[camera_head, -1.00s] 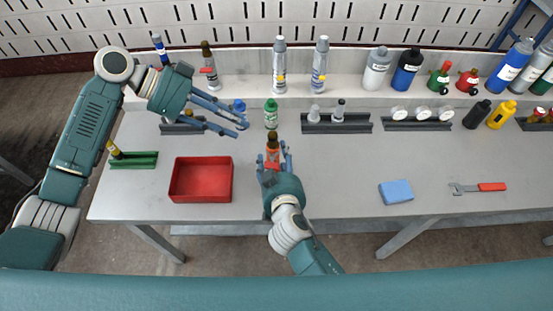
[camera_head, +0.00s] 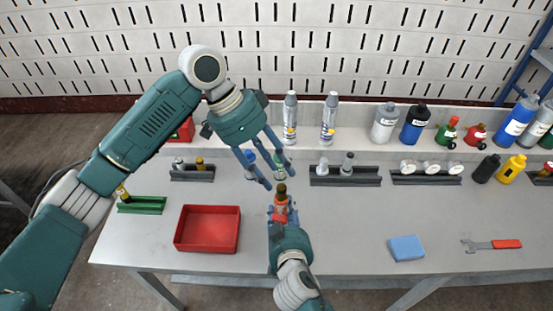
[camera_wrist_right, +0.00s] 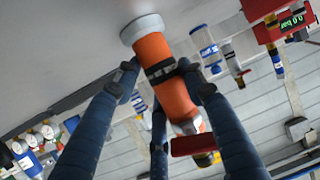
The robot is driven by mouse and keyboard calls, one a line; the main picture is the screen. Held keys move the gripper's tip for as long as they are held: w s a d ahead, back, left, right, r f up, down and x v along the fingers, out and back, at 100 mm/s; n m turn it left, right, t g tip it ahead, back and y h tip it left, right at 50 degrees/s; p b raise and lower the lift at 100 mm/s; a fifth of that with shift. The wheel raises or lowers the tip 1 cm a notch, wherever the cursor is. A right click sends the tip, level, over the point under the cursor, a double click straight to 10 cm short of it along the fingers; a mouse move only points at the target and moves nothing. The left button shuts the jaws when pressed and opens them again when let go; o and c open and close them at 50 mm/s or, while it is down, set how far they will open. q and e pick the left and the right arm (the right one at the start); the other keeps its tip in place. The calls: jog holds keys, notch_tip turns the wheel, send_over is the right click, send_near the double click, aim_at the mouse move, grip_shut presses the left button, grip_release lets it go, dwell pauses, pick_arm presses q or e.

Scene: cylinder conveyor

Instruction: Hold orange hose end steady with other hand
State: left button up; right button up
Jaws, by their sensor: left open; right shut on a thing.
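The orange hose end (camera_head: 281,209) stands near the front middle of the table, with a dark, brassy top. In the right wrist view the orange body (camera_wrist_right: 163,67) has a black band, a pale disc at one end and a red lever (camera_wrist_right: 195,144) towards the other. My right gripper (camera_head: 283,214) is shut around the orange body, fingers on either side. My left gripper (camera_head: 281,181) is open, its fingers pointing down just above and behind the hose end's top. It looks empty; contact with the top cannot be told. Its fingers partly hide a green bottle (camera_head: 279,162).
A red tray (camera_head: 207,249) lies left on the table, with a green holder (camera_head: 143,205) beyond it. A blue sponge (camera_head: 406,248) and a wrench (camera_head: 491,244) lie right. Dark racks (camera_head: 345,180) and several bottles line the back. The front middle is fairly clear.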

aim_at(281, 185)
pick_arm(q)
jog(key=f+n+y, duration=0.1)
jog(key=f, duration=0.2)
jog(key=w+d+f+n+t+y, duration=0.1)
jog(key=f, duration=0.2)
jog(key=d+f+n+t+y, duration=0.1)
jog(key=f+n+y, duration=0.1)
jog(key=f, duration=0.1)
jog(key=shift+w, duration=0.35)
dwell(0.3)
jog(key=c, duration=1)
jog(key=shift+o, duration=0.4)
jog(key=shift+w, duration=0.1)
jog(key=shift+w+a+r, duration=0.1)
grip_shut()
